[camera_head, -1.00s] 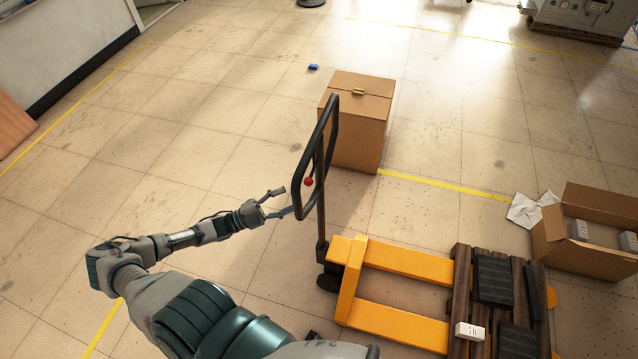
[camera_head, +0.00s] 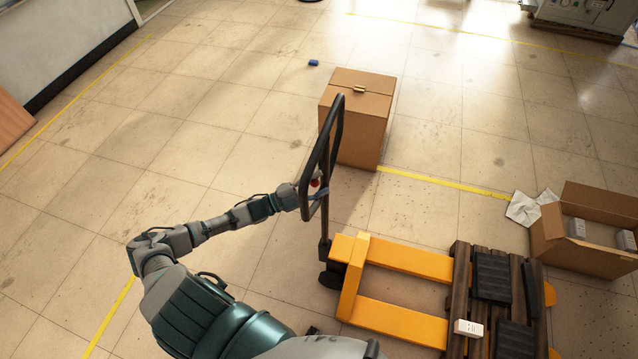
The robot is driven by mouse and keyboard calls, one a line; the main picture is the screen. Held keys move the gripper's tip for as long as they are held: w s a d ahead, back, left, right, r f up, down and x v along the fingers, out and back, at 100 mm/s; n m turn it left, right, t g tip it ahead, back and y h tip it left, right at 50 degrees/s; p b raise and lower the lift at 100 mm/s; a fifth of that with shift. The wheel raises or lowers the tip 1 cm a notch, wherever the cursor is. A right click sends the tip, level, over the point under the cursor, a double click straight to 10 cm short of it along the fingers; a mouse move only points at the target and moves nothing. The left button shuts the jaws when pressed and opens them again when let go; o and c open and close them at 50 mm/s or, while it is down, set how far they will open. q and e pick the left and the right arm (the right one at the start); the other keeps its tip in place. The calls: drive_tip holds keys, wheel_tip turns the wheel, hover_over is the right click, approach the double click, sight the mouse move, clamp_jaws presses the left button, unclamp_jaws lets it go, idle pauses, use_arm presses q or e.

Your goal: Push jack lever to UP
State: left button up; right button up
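A yellow pallet jack (camera_head: 400,262) stands right of centre with its dark loop handle (camera_head: 336,130) upright. The red-tipped jack lever (camera_head: 315,182) sits inside the lower part of the loop. My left gripper (camera_head: 312,194) is at the lower loop, right at the lever, and appears to touch or nearly touch it. Its fingers are partly hidden by the handle, so I cannot tell how far they are open. My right gripper is not in view.
A closed cardboard box (camera_head: 357,115) stands just behind the handle. A wooden pallet (camera_head: 462,300) with black parts lies over the forks. An open carton (camera_head: 590,255) is at the right. The floor to the left is clear.

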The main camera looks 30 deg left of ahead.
use_arm(q)
drive_tip(key=a, duration=0.3)
drive_tip(key=shift+a+f, duration=0.3)
drive_tip(key=shift+f, duration=0.05)
clamp_jaws()
drive_tip(key=d+f+m+h+b, duration=0.1)
drive_tip(key=b, duration=0.3)
drive_tip(key=shift+d+f+t, duration=0.3)
drive_tip(key=shift+d+f, duration=0.05)
drive_tip(key=f+m+h+b, duration=0.1)
drive_tip(key=m+b, duration=0.1)
drive_tip(key=b, duration=0.1)
drive_tip(key=w+f+m+h+b, duration=0.1)
drive_tip(key=m+b, duration=0.1)
drive_tip(key=b, duration=0.2)
drive_tip(key=shift+a+f, duration=0.2)
drive_tip(key=shift+h, duration=0.4)
drive_tip(key=shift+r+m, duration=0.1)
drive_tip(key=shift+m, duration=0.2)
drive_tip(key=shift+o, duration=1.6)
unclamp_jaws()
drive_tip(key=shift+a, duration=0.1)
drive_tip(key=shift+s+a, duration=0.1)
drive_tip(key=shift+a, duration=0.05)
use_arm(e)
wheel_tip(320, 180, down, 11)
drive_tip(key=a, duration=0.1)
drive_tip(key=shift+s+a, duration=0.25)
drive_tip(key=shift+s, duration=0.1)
